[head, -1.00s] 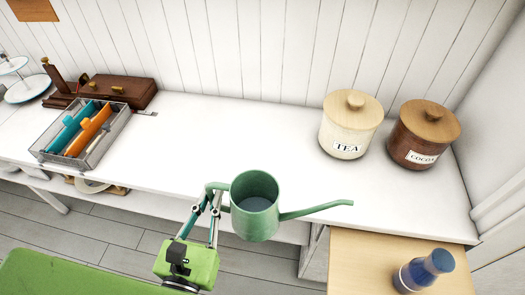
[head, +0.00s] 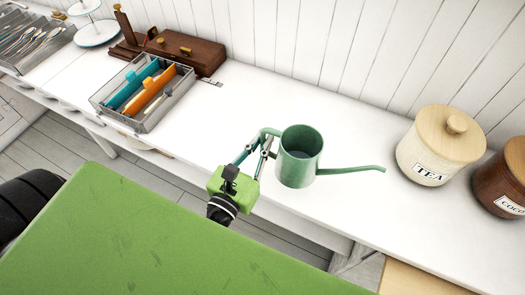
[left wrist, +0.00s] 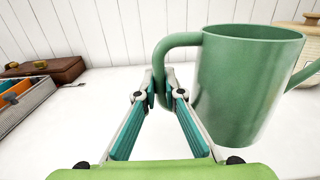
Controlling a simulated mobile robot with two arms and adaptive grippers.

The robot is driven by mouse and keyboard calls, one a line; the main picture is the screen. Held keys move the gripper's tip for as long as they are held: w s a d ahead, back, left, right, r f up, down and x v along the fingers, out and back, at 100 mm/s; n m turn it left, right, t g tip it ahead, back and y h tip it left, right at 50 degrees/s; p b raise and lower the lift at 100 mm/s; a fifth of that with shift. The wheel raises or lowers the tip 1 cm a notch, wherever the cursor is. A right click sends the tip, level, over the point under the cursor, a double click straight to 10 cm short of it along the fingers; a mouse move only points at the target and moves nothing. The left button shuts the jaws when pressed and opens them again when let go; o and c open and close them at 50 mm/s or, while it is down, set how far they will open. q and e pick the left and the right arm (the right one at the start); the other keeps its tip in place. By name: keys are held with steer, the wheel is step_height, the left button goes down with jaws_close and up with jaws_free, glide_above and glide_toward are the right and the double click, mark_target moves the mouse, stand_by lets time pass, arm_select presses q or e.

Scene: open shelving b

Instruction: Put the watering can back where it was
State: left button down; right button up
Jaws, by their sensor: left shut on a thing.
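The green watering can (head: 298,160) is upright at the front of the white counter, its long spout pointing right. My left gripper (head: 266,146) is shut on its handle, at the can's left side. In the left wrist view the fingertips (left wrist: 164,88) close around the lower part of the handle, and the can (left wrist: 240,85) fills the right side. I cannot tell whether the can's base touches the counter. My right gripper is not in view.
The white counter (head: 300,95) is clear behind the can. A wire tray (head: 150,122) with blue and orange things and a brown wooden box (head: 185,52) are to the left. The tea canister (head: 438,145) and cocoa canister (head: 505,180) stand to the right.

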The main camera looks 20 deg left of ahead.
arm_select(q)
steer(key=shift+w+a+f+b, duration=0.15)
steer(key=shift+w+f+b, duration=0.15)
steer(key=shift+f, duration=0.2)
steer(key=shift+w+a+f+b, duration=0.15)
steer(key=shift+w+f+b, duration=0.05)
steer(key=shift+w+f, duration=0.25)
steer(key=shift+w+a+f, duration=0.1)
steer(key=shift+f, duration=0.05)
steer(key=shift+w+f, duration=0.1)
steer(key=shift+f, duration=0.05)
steer(key=f+b, duration=0.3)
steer(key=b, duration=0.1)
steer(key=shift+w+a+f, duration=0.15)
steer(key=shift+w+f, duration=0.1)
steer(key=shift+f, duration=0.1)
steer(key=shift+r, duration=0.1)
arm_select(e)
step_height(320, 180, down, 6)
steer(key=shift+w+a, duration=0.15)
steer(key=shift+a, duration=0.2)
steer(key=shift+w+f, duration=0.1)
arm_select(q)
steer(key=c, duration=2.1)
jaws_free()
steer(key=shift+f, duration=0.2)
steer(key=shift+c, duration=0.2)
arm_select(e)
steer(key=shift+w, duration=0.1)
